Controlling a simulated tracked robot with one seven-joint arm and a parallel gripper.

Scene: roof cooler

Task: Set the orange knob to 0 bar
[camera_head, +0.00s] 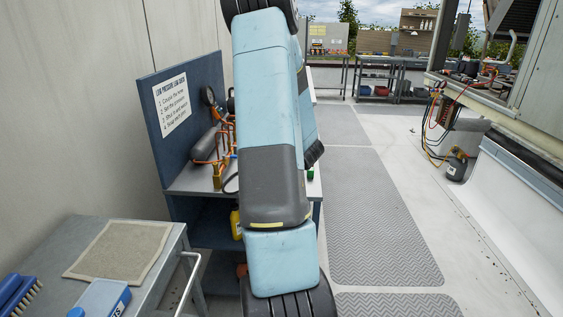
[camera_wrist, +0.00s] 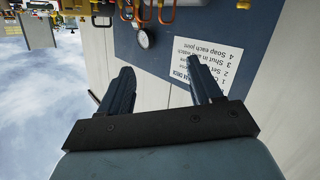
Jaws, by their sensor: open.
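I cannot make out the orange knob in either view; my arm covers much of the bench in the head view. Orange pipework (camera_head: 222,140) stands on the bench in front of a blue panel (camera_head: 180,140), with a dark round gauge (camera_head: 209,96) at its top. The wrist view is upside down. It shows orange pipes (camera_wrist: 166,12) at the top edge and a white-faced gauge (camera_wrist: 144,39), its reading too small to tell. My gripper (camera_wrist: 161,76) is open and empty, apart from the panel and gauge. In the head view my arm hides it.
An instruction sheet (camera_head: 172,107) is on the panel. A grey cart (camera_head: 172,268) at lower left carries a beige mat (camera_head: 120,250), a blue brush (camera_head: 18,294) and a blue box (camera_head: 101,299). Open floor with grey walkway mats (camera_head: 375,220) lies to the right.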

